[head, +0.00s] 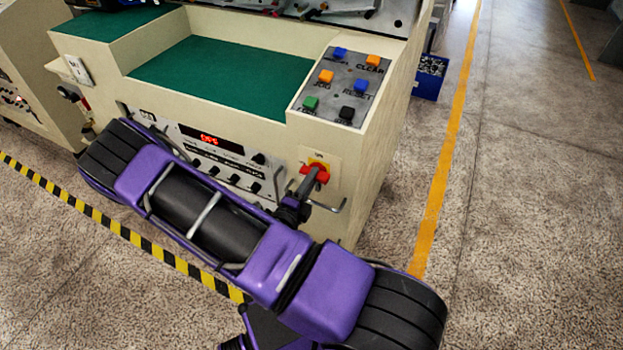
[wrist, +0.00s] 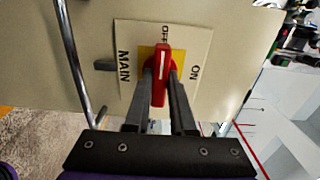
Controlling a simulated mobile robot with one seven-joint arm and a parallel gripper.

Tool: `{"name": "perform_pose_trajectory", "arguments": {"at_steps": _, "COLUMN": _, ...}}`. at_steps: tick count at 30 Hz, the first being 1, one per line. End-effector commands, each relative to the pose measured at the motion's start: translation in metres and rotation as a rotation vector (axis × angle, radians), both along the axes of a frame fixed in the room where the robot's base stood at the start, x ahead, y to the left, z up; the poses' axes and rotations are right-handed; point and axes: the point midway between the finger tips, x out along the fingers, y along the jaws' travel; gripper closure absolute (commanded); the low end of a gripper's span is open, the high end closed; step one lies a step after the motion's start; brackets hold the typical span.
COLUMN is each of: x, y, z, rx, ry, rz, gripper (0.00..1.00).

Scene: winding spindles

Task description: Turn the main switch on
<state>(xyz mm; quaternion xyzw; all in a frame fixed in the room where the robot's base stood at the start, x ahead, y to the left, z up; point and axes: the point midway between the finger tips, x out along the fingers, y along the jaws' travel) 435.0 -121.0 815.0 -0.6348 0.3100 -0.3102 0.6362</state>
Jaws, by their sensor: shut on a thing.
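The main switch has a red handle (wrist: 161,62) with a white line, on a yellow square in a pale label plate (wrist: 126,88). In the wrist view the white line points up the picture to the word OFF; ON is to the right and MAIN to the left. My gripper (wrist: 160,84) is shut on the handle, one finger on each side. In the head view the red handle (head: 323,175) shows at the front right of the machine, partly hidden by my gripper (head: 309,184). The red display (head: 209,139) appears to read OFF.
A bent metal bar (wrist: 76,60) stands out beside the switch plate, left of my fingers. A sloped panel of coloured buttons (head: 325,104) sits above the switch. Black knobs (head: 257,187) line the front panel to the left. The floor at right is open.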

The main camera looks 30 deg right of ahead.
Motion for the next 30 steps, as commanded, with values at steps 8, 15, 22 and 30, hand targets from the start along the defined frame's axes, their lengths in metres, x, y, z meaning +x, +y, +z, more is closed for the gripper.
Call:
{"name": "perform_pose_trajectory", "arguments": {"at_steps": 8, "x": -0.0001, "y": 0.0001, "z": 0.0010, "rx": 0.041, "ry": -0.056, "rz": 0.001, "gripper": 1.00}}
{"name": "perform_pose_trajectory", "arguments": {"at_steps": 15, "x": 0.0000, "y": 0.0004, "z": 0.0014, "rx": 0.147, "ry": -0.191, "rz": 0.001, "gripper": 1.00}}
{"name": "perform_pose_trajectory", "arguments": {"at_steps": 22, "x": -0.0001, "y": 0.0002, "z": 0.0011, "rx": 0.281, "ry": -0.362, "rz": 0.000, "gripper": 1.00}}
{"name": "perform_pose_trajectory", "arguments": {"at_steps": 30, "x": -0.0003, "y": 0.0001, "z": 0.0008, "rx": 0.439, "ry": -0.563, "rz": 0.000, "gripper": 1.00}}
